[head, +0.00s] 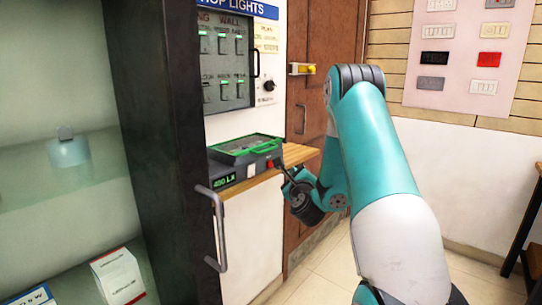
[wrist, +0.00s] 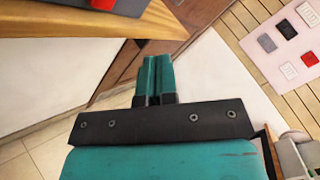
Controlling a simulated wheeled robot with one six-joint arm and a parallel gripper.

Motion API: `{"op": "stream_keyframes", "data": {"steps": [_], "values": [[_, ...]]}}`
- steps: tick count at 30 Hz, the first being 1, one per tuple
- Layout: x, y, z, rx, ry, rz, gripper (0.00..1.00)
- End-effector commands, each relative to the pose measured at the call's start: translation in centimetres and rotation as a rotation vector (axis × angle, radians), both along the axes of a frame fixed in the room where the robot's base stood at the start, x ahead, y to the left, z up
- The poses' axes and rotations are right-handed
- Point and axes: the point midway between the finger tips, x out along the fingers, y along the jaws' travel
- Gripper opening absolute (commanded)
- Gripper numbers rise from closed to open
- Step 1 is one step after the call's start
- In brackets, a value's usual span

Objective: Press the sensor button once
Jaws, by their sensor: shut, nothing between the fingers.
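A dark grey meter box (head: 238,174) with a green-framed top and a lit display reading about 480 LX sits on a wooden counter. A small red button (head: 270,164) is on its front face, near the right end. The red button also shows at the top edge of the wrist view (wrist: 103,4), partly cut off. My gripper (wrist: 155,58) is shut and empty, its two teal fingers together. It is apart from the button, which lies up and to the left of the fingertips in the wrist view. In the head view my fingers are hard to make out beside the arm's end.
The wooden counter (head: 297,155) ends to the right of the meter. A light switch panel (head: 224,62) hangs above it. A dark cabinet edge with a metal handle (head: 217,228) stands close on the left. A brown door (head: 325,45) is behind my arm.

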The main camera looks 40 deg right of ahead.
Motion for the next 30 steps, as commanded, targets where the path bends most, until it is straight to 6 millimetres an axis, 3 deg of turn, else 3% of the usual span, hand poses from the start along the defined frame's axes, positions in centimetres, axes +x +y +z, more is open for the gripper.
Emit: {"op": "stream_keyframes", "data": {"steps": [1, 18, 30], "values": [[0.5, 0.0, 0.8, 0.001, 0.001, 0.001, 0.00], [4.5, 0.2, 0.7, 0.001, 0.000, 0.001, 0.00], [5.6, 0.4, 0.1, 0.000, -0.001, -0.001, 0.00]]}}
